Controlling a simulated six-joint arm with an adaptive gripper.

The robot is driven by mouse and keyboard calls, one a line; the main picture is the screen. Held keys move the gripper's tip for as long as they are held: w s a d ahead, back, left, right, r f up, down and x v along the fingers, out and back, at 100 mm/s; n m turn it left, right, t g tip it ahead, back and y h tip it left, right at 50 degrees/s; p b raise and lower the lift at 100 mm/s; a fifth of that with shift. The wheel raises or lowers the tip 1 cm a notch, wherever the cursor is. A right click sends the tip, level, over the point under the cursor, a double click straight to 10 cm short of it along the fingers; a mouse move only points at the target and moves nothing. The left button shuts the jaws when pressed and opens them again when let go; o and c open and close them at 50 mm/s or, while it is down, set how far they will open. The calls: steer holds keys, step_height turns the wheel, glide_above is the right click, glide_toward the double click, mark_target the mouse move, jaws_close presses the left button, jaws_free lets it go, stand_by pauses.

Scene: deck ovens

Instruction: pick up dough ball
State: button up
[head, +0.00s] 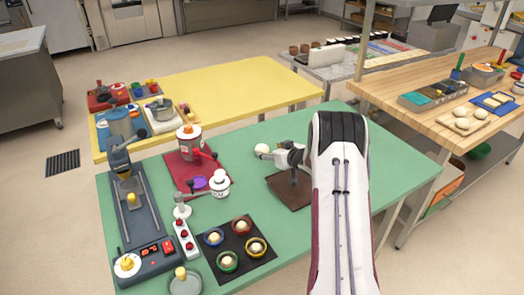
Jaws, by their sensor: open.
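Several small pale dough balls sit in coloured bowls on a black mat (262,270): one in the blue bowl (205,237), one in the red bowl (233,228), others in the green bowl (218,266) and the yellow-rimmed bowl (265,252).
A grey device (147,215) stands on the left of the green table (330,118). A red mat (178,166) with a pot (189,140) and a white bottle (219,184) are nearer the middle.

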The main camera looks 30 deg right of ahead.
mark_target(265, 149)
steer(key=shift+x, duration=2.55)
steer(key=shift+s+a+f, duration=0.1)
steer(key=shift+a, duration=0.05)
steer(key=c, duration=1.2)
